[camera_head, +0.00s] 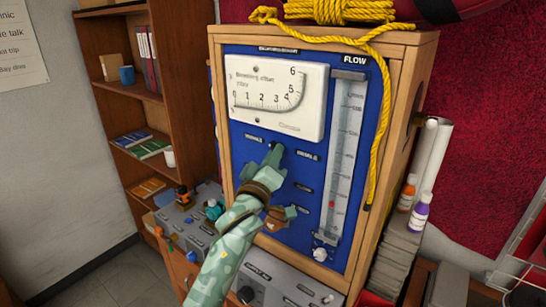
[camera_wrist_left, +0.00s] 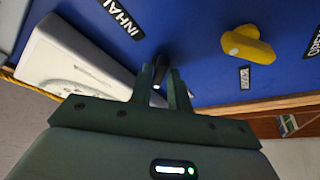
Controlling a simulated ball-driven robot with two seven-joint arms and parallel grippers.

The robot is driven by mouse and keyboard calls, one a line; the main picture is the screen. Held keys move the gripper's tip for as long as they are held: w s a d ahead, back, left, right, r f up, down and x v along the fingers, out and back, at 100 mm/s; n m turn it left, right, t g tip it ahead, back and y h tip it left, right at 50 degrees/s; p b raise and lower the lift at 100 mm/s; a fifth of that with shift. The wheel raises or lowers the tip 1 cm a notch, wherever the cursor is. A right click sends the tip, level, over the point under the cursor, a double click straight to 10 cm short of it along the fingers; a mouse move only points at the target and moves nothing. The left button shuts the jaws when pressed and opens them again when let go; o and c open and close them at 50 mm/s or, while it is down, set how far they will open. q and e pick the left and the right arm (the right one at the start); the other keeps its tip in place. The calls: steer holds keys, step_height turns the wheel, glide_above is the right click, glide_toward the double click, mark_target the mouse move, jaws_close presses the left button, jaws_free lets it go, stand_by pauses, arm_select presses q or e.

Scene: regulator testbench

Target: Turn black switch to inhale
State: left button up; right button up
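The regulator testbench has a blue panel (camera_head: 260,195) in a wooden case. My left gripper (camera_head: 275,150) reaches up to the panel below the white gauge. In the left wrist view, the black switch (camera_wrist_left: 160,72) shows as a small dark piece between the tips of my left gripper (camera_wrist_left: 161,78). The fingers stand a narrow gap apart; whether they press on the switch is unclear. An INHALE label (camera_wrist_left: 120,18) lies on the panel to the left of the fingers. In the head view the gripper mostly hides the switch. My right gripper is not in view.
A yellow knob (camera_wrist_left: 248,45) sticks out of the panel near the fingers. A yellow rope (camera_head: 382,110) hangs at the right. A wooden shelf (camera_head: 130,60) stands at the left.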

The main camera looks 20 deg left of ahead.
arm_select(q)
jaws_close()
steer(key=shift+m, duration=0.5)
steer(key=shift+w+a+m+g+h+p, duration=0.1)
steer(key=shift+a+m+g+h+p, duration=0.35)
steer(key=shift+m+h, duration=2.5)
steer(key=shift+w+a+m+g+h+p, duration=0.1)
steer(key=shift+m+g+h+p, duration=0.7)
steer(key=shift+m, duration=4.4)
steer(key=shift+w+a+m+g+h+p, duration=0.15)
steer(key=shift+m+g+h+p, duration=0.45)
steer(key=shift+m+h, duration=2.3)
steer(key=m+y, duration=0.2)
steer(key=shift+s+m+g, duration=0.1)
steer(key=shift+m+g, duration=0.25)
steer(key=o, duration=0.5)
jaws_free()
